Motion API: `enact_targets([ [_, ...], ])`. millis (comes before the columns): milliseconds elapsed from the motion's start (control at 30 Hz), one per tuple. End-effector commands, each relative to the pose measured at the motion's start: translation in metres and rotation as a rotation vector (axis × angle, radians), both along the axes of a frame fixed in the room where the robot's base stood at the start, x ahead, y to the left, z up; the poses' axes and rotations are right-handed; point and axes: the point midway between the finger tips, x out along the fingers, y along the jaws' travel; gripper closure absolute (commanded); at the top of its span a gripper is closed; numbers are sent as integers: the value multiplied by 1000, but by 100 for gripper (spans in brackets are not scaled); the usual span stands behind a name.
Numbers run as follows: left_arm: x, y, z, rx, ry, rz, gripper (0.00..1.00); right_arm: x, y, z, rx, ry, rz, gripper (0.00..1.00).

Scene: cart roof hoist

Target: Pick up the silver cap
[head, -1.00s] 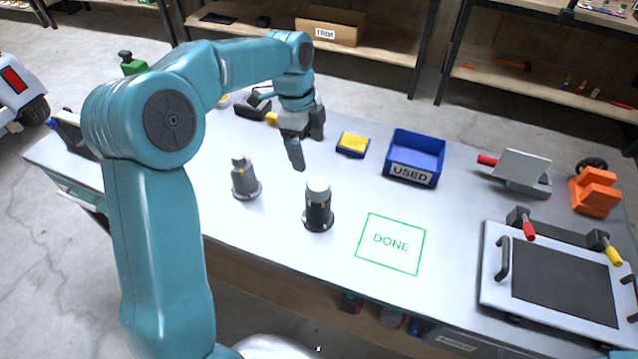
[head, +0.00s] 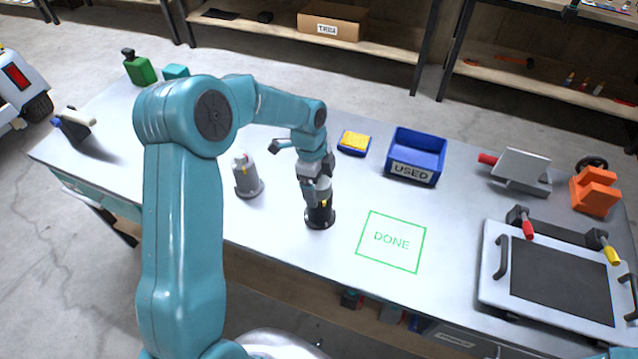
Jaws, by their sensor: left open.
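The silver cap (head: 326,185) sits on top of a black cylinder (head: 320,215) with a round base flange, upright on the bench. My left gripper (head: 314,192) points down at the cap, with its fingers open. The gripper hides most of the cap, so I cannot tell whether the fingers touch it. My right gripper is not in view.
A grey cylinder (head: 247,178) stands upright just left of the black one. The green DONE square (head: 391,241) is empty to the right. Behind are a yellow sponge (head: 354,141) and a blue USED bin (head: 416,157). A framed dark panel (head: 560,285) lies at right.

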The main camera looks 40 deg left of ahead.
Motion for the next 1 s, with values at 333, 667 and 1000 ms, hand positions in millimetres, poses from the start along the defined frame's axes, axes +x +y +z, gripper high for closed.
enact_targets([
  [333, 0, 0, 0, 0, 0, 0, 67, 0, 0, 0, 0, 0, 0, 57],
  [667, 1, 0, 9, 1, -4, 0, 67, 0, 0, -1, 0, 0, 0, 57],
  [1000, 1, 0, 85, 2, -8, -1, 67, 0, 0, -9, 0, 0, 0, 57],
])
